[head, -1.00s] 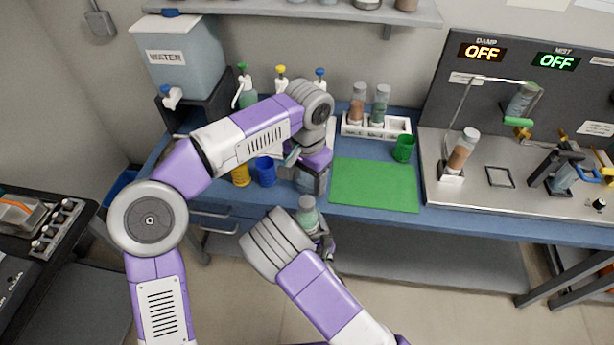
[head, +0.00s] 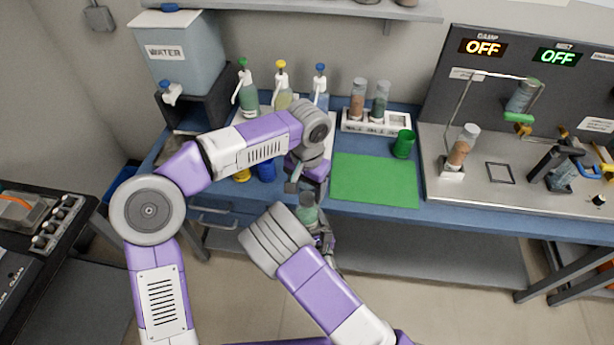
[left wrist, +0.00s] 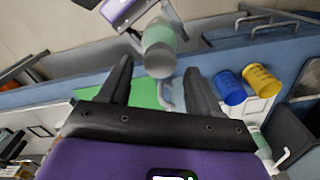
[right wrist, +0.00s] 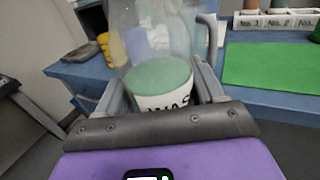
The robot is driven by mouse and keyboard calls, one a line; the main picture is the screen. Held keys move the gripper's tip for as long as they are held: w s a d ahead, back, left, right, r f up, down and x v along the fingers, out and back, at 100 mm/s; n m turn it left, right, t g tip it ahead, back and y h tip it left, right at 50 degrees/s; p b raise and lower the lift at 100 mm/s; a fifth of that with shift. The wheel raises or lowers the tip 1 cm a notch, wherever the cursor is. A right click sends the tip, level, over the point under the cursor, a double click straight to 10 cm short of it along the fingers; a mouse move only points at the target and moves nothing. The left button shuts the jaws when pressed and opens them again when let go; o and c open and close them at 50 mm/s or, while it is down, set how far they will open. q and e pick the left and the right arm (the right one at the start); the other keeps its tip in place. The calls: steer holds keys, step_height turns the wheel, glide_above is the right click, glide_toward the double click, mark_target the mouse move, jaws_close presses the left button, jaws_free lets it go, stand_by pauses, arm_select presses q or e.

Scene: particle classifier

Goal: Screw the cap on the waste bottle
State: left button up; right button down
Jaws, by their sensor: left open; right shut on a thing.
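The waste bottle (head: 307,214) is clear, with green contents and a white label of which "WAS" shows in the right wrist view (right wrist: 165,102). My right gripper (head: 325,240) is shut on it and holds it off the bench, in front of the front edge. My left gripper (head: 299,190) is open just above the bottle's upper end. In the left wrist view the bottle's grey upper end (left wrist: 160,62) faces me, between the open fingertips and apart from the palm. I cannot make out a separate cap, or tell whether one sits on the bottle.
Behind are a blue cup (head: 265,171), a yellow cup (head: 242,175), wash bottles (head: 281,92) and a vial rack (head: 352,128). A green mat (head: 375,181) lies clear at right, with a green cup (head: 403,143) beside it. A metal apparatus panel (head: 500,205) stands farther right.

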mark_target(307, 216)
arm_select(q)
steer(key=shift+f, duration=1.25)
steer(key=shift+c, duration=0.4)
jaws_close()
steer(key=shift+m, duration=0.8)
steer(key=shift+o, duration=0.5)
jaws_free()
